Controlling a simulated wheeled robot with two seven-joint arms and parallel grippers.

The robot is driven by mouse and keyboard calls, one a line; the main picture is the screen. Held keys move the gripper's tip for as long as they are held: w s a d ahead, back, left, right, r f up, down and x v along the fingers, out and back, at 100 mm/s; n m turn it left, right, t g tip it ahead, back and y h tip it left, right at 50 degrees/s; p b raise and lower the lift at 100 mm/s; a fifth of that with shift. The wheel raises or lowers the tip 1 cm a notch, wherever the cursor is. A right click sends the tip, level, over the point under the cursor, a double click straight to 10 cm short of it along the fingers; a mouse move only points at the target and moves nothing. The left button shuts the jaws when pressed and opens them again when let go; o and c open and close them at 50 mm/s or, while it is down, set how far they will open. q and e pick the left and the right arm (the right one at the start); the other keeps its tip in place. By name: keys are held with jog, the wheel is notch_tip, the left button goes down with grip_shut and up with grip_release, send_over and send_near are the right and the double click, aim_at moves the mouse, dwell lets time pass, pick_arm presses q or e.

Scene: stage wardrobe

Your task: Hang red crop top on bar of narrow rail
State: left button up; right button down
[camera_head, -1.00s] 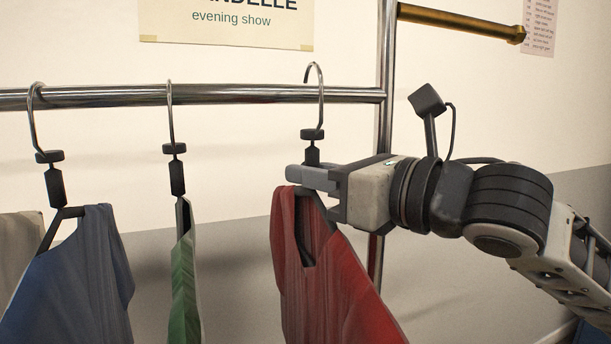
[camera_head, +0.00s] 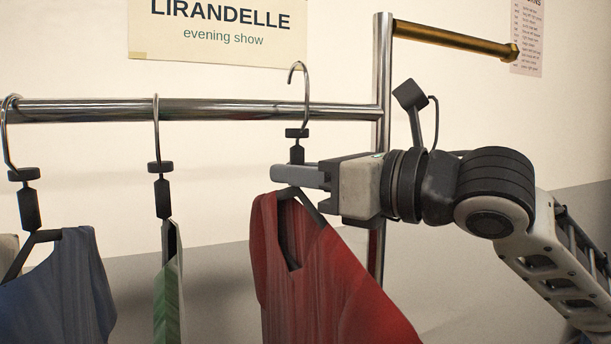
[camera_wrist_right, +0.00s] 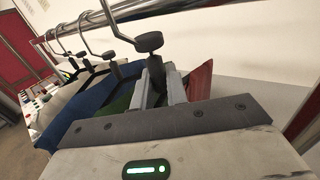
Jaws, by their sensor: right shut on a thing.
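The red crop top (camera_head: 325,285) hangs on a black hanger with a metal hook (camera_head: 306,92). My right gripper (camera_head: 284,174) is shut on the hanger neck, just below its black block and above the top. The hook's shank passes in front of the chrome bar (camera_head: 230,111), near the bar's right end. Its curve and open tip stand above the bar; I cannot tell whether the tip is past it. In the right wrist view the gripper (camera_wrist_right: 163,88) clasps the black neck, and a bit of red cloth (camera_wrist_right: 200,82) shows beside it. My left gripper is not in view.
A green garment (camera_head: 168,300) and a blue garment (camera_head: 60,290) hang on the bar to the left. The rail's upright post (camera_head: 383,70) stands just right of the hook. A brass arm (camera_head: 455,40) juts right from the post. The bar is free between green and red.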

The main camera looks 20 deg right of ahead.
aim_at(289, 188)
jog(key=shift+w+a, duration=0.1)
jog(key=shift+w, duration=1.6)
jog(key=shift+w+b, duration=0.2)
jog(key=shift+b, duration=0.1)
jog(key=shift+f+b, duration=0.45)
jog(key=shift+f, duration=0.75)
pick_arm(q)
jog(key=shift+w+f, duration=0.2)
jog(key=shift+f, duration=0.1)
jog(key=shift+b, duration=0.3)
pick_arm(e)
jog(key=shift+f, duration=0.15)
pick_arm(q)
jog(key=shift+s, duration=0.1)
pick_arm(e)
jog(key=c, duration=1.3)
grip_release()
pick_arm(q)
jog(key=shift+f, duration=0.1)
